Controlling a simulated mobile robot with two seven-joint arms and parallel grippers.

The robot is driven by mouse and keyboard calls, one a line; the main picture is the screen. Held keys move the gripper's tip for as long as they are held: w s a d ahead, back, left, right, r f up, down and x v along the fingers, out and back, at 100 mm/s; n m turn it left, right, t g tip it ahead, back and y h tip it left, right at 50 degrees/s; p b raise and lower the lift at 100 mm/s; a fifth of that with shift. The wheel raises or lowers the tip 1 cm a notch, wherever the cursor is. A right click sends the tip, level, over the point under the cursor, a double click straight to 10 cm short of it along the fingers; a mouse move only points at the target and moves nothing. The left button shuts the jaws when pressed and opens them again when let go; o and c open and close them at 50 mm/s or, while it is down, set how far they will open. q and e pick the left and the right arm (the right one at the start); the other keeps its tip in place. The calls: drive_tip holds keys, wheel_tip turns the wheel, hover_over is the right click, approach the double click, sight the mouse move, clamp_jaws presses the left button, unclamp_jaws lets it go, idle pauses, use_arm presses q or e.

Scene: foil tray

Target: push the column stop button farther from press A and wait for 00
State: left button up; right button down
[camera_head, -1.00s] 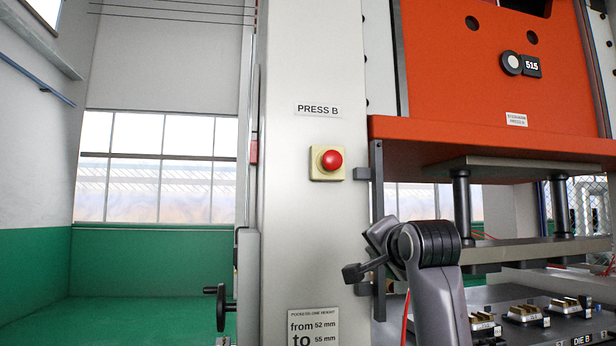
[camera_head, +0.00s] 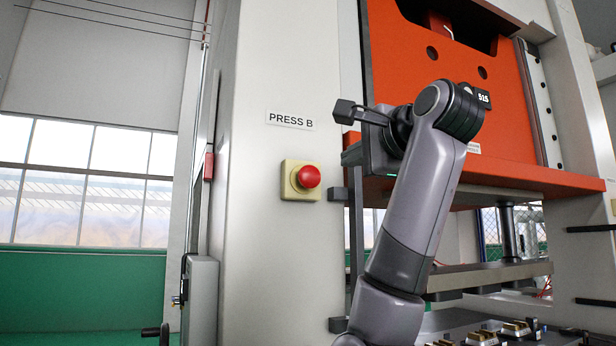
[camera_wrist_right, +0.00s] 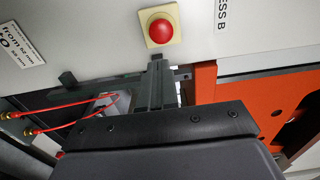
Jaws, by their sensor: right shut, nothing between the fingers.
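A red stop button (camera_head: 308,177) sits on a yellow box (camera_head: 290,182) on the pale column (camera_head: 258,60), below a PRESS B label (camera_head: 290,121). In the right wrist view the button (camera_wrist_right: 161,31) is just beyond the shut fingertips (camera_wrist_right: 158,60). My left gripper is not in view.
The orange press ram (camera_head: 400,60) and its lower ledge stand to the right, behind my arm. Red cables (camera_wrist_right: 60,122) show in the right wrist view. The column face around the button is clear.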

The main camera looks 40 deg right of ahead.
drive_tip(key=p, duration=0.5)
approach(312, 174)
drive_tip(key=x, duration=0.5)
drive_tip(key=shift+w+f, duration=0.2)
drive_tip(key=shift+f, duration=0.1)
drive_tip(key=shift+w+d+f, duration=0.1)
drive_tip(key=shift+w+d, duration=0.05)
drive_tip(key=shift+w, duration=0.55)
drive_tip(key=shift+w, duration=0.1)
drive_tip(key=shift+w+d, duration=0.1)
drive_tip(key=shift+w, duration=0.15)
drive_tip(key=shift+w+d, duration=0.15)
drive_tip(key=shift+w, duration=0.25)
drive_tip(key=shift+s+r, duration=0.1)
drive_tip(key=shift+r, duration=0.2)
